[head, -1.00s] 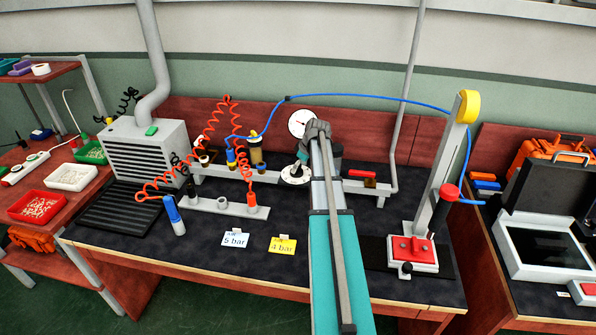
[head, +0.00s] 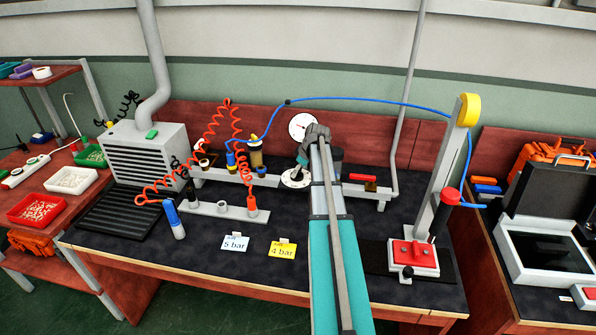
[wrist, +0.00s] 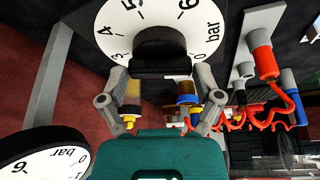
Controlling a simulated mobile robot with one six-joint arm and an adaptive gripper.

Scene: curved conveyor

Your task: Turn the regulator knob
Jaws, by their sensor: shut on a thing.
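The regulator knob (wrist: 160,50) is a black ribbed knob in the middle of a white dial (wrist: 118,22) marked with numbers and "bar". In the wrist view, the two fingers of my gripper (wrist: 160,74) stand on either side of the knob and are shut on it. In the head view, the white dial (head: 292,181) shows partly at the bench rail; my arm hides much of the knob and gripper (head: 302,164). A round white pressure gauge (head: 301,123) stands behind; it also shows at lower left in the wrist view (wrist: 40,155).
Cards reading "5 bar" (head: 235,246) and "4 bar" (head: 282,250) lie on the dark bench top. Red coiled hoses (head: 210,135) and a fitting bar (head: 222,209) are to the left. A press with a red base (head: 415,255) stands right, and a blue hose (head: 380,98) arches above.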

